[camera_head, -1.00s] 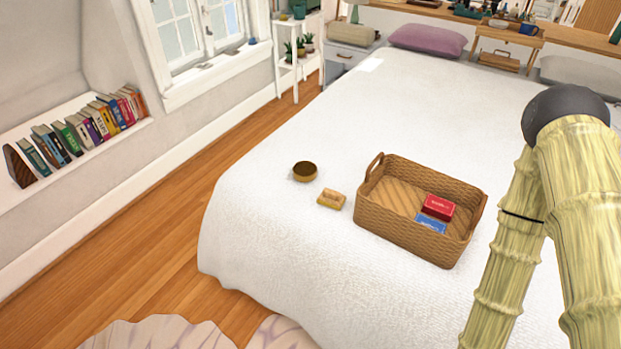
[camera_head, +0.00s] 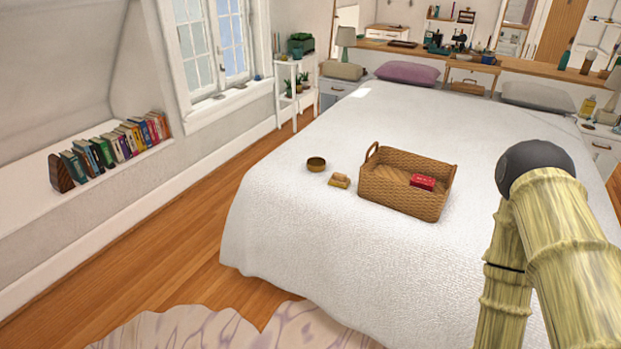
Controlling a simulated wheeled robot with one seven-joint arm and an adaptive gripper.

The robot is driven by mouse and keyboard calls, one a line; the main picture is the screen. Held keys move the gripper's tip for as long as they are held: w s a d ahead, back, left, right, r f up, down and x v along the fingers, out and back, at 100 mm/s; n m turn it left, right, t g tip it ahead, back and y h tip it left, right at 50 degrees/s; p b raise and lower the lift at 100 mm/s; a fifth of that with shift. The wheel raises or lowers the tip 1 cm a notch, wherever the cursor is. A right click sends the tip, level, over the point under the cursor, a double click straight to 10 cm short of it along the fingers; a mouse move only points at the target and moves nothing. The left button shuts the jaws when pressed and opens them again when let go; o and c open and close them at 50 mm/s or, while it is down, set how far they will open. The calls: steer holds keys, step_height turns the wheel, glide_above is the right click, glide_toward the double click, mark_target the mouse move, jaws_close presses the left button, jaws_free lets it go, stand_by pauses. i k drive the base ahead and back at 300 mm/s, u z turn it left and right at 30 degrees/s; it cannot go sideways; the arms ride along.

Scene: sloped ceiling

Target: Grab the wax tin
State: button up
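A small round tin (camera_head: 316,164), brown with a gold rim, sits on the white bed near its left edge; it looks like the wax tin. A small tan and yellow block (camera_head: 340,180) lies just to its right, apart from it. My bamboo-textured arm shows at the right, to the right of the basket. My gripper is outside the picture, so its state is hidden.
A wicker basket (camera_head: 405,198) holding a red box (camera_head: 423,182) stands right of the tin. The bed's white cover (camera_head: 300,235) is clear in front. Wooden floor (camera_head: 165,240) runs along the left; a pale rug (camera_head: 185,328) lies in front.

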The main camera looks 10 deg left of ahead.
mark_target(314, 164)
steer(key=u, duration=0.45)
steer(key=i, duration=0.5)
steer(key=u, duration=0.6)
steer(key=i, duration=0.75)
steer(key=z, duration=0.1)
